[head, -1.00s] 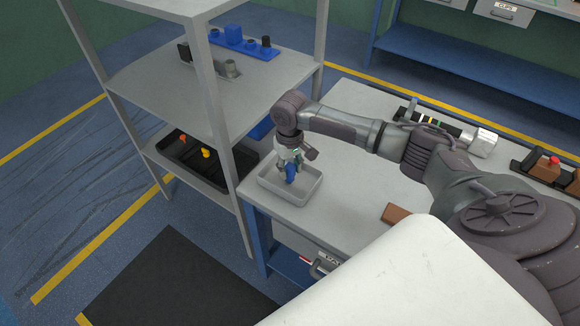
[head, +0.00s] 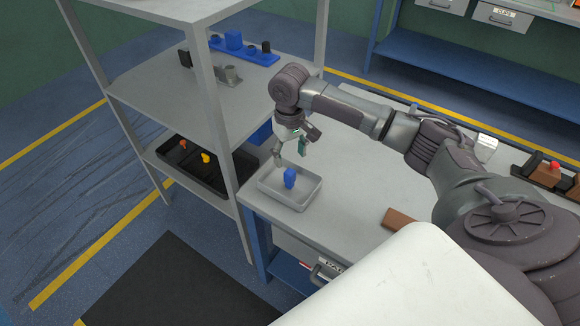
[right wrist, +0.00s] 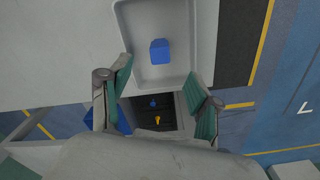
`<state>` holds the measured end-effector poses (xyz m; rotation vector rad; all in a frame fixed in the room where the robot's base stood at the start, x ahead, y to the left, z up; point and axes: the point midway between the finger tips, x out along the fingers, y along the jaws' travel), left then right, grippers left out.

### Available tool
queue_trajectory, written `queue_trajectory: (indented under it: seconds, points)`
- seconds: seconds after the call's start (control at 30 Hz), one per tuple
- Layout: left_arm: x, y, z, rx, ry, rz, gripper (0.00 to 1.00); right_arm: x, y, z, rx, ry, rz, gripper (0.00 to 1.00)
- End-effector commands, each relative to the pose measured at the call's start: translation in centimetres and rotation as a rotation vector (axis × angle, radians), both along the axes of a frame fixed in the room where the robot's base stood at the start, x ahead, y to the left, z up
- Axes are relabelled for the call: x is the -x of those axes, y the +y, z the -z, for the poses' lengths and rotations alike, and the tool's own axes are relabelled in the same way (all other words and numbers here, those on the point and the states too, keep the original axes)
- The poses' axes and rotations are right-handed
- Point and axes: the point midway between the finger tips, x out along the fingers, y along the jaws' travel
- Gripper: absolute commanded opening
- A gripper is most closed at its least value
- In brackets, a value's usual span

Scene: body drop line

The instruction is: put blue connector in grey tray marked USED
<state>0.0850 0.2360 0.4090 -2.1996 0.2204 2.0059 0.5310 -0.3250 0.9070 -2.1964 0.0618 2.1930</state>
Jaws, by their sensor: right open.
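The blue connector (head: 290,177) stands in the grey tray (head: 312,197) on the workbench's near left corner. In the right wrist view the connector (right wrist: 160,51) lies inside the tray (right wrist: 125,20), clear of the fingers. My right gripper (head: 291,158) is open and empty, just above the tray and apart from the connector. Its two green-padded fingers are spread wide in the right wrist view (right wrist: 162,100). No USED marking is legible on the tray. My left gripper is not in view.
A metal shelf unit (head: 150,85) stands left of the workbench (head: 350,175), close to my right gripper. Its lower shelf bears a black tray (head: 220,185) with orange and yellow parts. A brown block (head: 397,218) lies on the bench. A black mat (head: 175,285) is on the floor.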

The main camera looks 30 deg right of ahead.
Motion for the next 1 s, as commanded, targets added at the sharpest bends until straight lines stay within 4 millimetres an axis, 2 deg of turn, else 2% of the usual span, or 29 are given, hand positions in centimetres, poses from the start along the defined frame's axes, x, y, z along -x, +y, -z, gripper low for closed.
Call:
queue_trajectory:
  seconds: [0.1,0.3,1.0]
  points:
    - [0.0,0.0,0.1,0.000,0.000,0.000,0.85,0.0,0.0,-2.1,-0.001,-0.002,-0.001,0.63]
    - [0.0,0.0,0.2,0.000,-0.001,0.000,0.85,0.0,0.0,-3.9,0.000,0.001,0.000,0.63]
    - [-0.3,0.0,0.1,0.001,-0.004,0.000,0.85,0.0,0.0,-4.1,0.000,0.002,0.000,0.63]
